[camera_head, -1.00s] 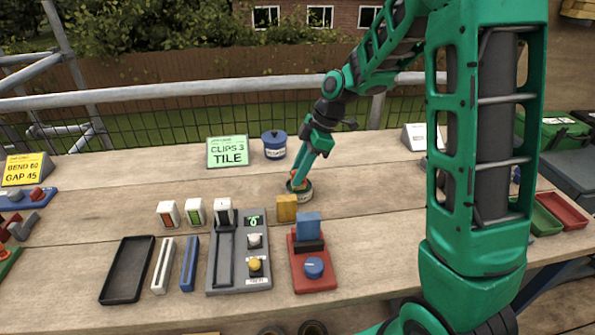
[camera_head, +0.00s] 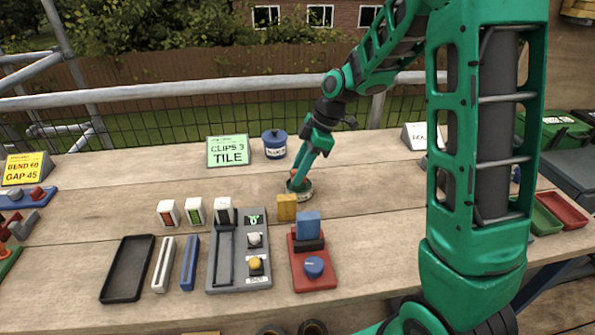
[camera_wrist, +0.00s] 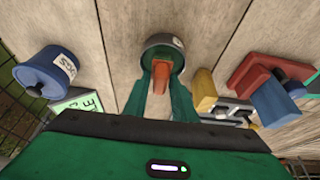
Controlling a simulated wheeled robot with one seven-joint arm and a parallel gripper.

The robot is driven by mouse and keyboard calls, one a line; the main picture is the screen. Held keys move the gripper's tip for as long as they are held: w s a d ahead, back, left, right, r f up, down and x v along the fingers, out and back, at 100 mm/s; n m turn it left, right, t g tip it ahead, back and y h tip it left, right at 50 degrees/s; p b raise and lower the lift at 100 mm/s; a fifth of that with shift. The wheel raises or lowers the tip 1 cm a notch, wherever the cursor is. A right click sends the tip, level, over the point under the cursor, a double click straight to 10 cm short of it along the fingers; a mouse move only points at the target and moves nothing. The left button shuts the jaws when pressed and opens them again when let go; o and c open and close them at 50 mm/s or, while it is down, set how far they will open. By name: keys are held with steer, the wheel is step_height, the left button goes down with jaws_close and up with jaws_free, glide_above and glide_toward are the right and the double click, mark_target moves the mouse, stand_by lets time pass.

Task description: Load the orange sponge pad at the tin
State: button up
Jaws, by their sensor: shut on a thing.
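The tin (camera_head: 301,193) is a small round open tin with a pale label, standing on the wooden bench behind the yellow block. In the wrist view the tin (camera_wrist: 163,52) lies straight ahead of my fingers, its dark inside facing me. My gripper (camera_wrist: 162,82) is shut on the orange sponge pad (camera_wrist: 162,76), which shows between the two green fingers. The pad's far end reaches to the tin's mouth or into it; I cannot tell if it touches the bottom. In the head view my gripper (camera_head: 298,180) points down at the tin and mostly hides the pad.
A blue lidded pot (camera_head: 274,146) and a green sign (camera_head: 228,151) stand behind left. A yellow block (camera_head: 287,207) and a red device with a blue block (camera_head: 309,226) stand close in front of the tin. Bare bench lies right of the tin.

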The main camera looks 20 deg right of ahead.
steer(key=shift+r, duration=3.45)
steer(key=shift+w+f, duration=0.1)
